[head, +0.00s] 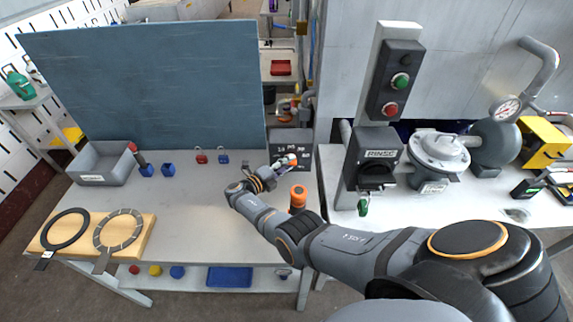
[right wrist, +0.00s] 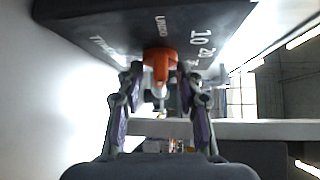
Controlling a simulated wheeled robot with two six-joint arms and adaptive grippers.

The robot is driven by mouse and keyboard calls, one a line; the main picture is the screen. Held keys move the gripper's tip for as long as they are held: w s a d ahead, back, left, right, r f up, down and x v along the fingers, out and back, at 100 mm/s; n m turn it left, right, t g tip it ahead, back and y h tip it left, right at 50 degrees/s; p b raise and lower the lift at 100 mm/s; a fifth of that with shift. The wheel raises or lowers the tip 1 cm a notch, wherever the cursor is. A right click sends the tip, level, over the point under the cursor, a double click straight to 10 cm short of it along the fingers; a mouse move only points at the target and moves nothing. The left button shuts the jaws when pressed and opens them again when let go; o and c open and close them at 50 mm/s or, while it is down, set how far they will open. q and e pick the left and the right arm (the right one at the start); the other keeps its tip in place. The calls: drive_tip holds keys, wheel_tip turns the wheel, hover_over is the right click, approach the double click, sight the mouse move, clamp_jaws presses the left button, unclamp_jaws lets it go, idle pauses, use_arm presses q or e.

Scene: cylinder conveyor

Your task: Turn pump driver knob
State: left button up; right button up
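The pump driver is a dark box (head: 291,146) with white number marks, at the right end of the left table. The right wrist view shows its dark face (right wrist: 110,25) close up, with an orange knob (right wrist: 160,58) on it. My right gripper (head: 290,161) is in front of the box in the head view and covers part of it. In the right wrist view the two fingers (right wrist: 160,82) are spread, one on each side of the knob; I cannot tell whether they touch it. My left gripper is not in view.
An orange-topped object (head: 298,196) stands close to my right forearm. Red and blue padlocks (head: 202,157) and a grey bin (head: 103,163) lie farther left. A control post with buttons (head: 396,80) and a pump (head: 438,150) stand to the right. The table's middle is clear.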

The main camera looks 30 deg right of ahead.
drive_tip(key=shift+s+a, duration=0.1)
drive_tip(key=shift+a, duration=0.2)
drive_tip(key=v, duration=0.7)
